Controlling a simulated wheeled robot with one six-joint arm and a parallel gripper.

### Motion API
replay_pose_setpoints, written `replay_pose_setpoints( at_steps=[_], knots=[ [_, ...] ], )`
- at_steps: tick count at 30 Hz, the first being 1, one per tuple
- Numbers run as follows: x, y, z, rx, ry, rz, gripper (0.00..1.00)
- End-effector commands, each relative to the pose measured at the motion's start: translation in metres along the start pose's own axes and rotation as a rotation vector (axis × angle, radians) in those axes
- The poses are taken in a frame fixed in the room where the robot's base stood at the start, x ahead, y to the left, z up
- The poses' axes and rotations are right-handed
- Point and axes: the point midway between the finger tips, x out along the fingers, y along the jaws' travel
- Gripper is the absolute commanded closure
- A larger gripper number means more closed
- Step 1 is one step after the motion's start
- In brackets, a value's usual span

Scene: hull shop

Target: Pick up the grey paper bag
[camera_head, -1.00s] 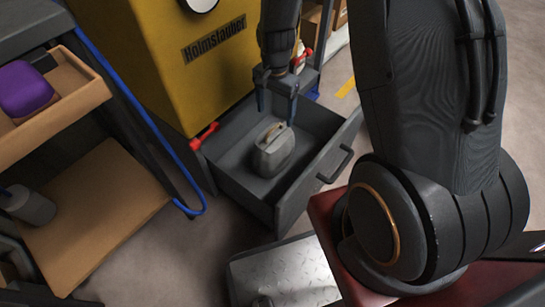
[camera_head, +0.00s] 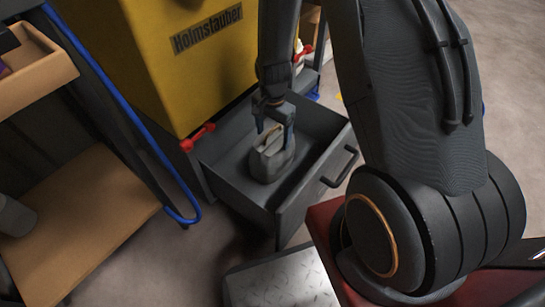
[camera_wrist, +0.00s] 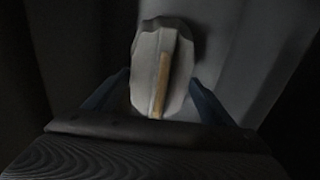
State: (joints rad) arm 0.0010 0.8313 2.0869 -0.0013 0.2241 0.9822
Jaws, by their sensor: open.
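The grey paper bag (camera_head: 270,160) stands upright inside the open drawer (camera_head: 227,194) of the yellow cabinet. It has a tan strip along its top edge. My gripper (camera_head: 273,130) is open and points down right over the bag, with its fingertips at about the height of the bag's top. In the wrist view the bag (camera_wrist: 150,62) shows between the two blue fingers (camera_wrist: 160,95), one on each side. I cannot tell whether either finger touches it. The bag's lower part is hidden in the wrist view.
The yellow cabinet (camera_head: 190,70) stands behind. A metal plate (camera_head: 285,280) lies in front.

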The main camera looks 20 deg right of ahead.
Motion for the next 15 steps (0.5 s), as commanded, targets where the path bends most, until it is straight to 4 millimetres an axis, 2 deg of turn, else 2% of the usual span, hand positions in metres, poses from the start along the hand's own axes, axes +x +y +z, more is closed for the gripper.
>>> replay_pose_setpoints(
  at_steps=[2,9,15],
  knots=[
    [0.0086,-0.0005,-0.0004,0.000,0.001,0.000,0.23],
    [0.0080,-0.0003,-0.0003,0.000,0.001,-0.001,0.25],
    [0.0079,-0.0002,-0.0003,0.000,0.001,-0.001,0.59]
  ],
)
